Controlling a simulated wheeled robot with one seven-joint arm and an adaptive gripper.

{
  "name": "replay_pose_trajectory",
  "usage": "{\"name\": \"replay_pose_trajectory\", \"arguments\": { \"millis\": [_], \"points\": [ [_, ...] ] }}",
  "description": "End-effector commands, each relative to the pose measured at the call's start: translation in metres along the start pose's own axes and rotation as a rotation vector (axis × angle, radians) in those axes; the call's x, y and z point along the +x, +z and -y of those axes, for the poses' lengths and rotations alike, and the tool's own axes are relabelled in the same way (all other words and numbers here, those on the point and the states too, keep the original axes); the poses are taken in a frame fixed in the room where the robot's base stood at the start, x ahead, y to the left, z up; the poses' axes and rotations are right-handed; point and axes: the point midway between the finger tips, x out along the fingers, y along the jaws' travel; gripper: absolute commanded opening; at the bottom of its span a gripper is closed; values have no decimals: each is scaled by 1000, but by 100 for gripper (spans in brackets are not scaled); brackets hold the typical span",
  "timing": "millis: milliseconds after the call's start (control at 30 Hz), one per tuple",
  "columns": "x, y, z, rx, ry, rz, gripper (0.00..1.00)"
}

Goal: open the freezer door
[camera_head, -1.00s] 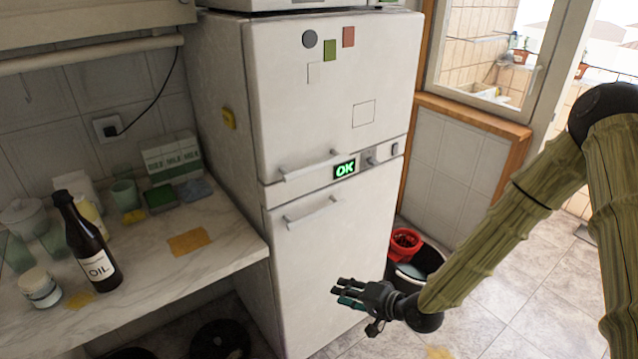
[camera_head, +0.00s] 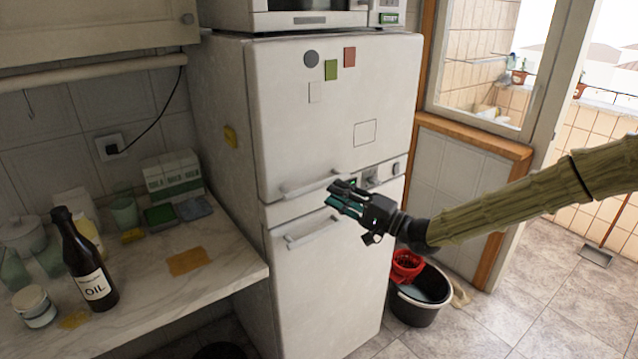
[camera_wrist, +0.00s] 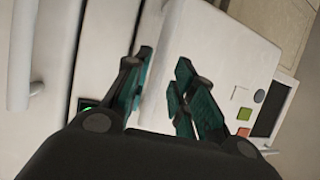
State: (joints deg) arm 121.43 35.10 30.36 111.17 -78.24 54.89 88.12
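The white fridge-freezer has an upper door (camera_head: 290,125) and a lower door (camera_head: 330,285); both look shut. The upper handle (camera_head: 300,188) is a horizontal bar along that door's bottom edge. The lower handle (camera_head: 305,237) sits near the top of the lower door. My gripper (camera_head: 338,194) is open and empty, in front of the band between the doors, by the right end of the upper handle. In the wrist view its fingers (camera_wrist: 165,70) are spread before the upper door, and the lower handle (camera_wrist: 20,60) is at the left. Contact with the upper handle cannot be told. My gripper partly hides the green display.
A counter (camera_head: 225,270) with an oil bottle (camera_head: 85,262) and jars stands left of the fridge. A microwave (camera_head: 300,18) sits on top. Floor at right is mostly clear.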

Motion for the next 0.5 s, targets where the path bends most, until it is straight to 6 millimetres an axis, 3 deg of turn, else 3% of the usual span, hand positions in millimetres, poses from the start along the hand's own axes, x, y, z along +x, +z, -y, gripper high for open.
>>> {"name": "replay_pose_trajectory", "arguments": {
  "millis": [200,500],
  "points": [
    [35,1,1,0,1,1,26],
    [58,0,0,0,2,-1,26]
  ]
}}
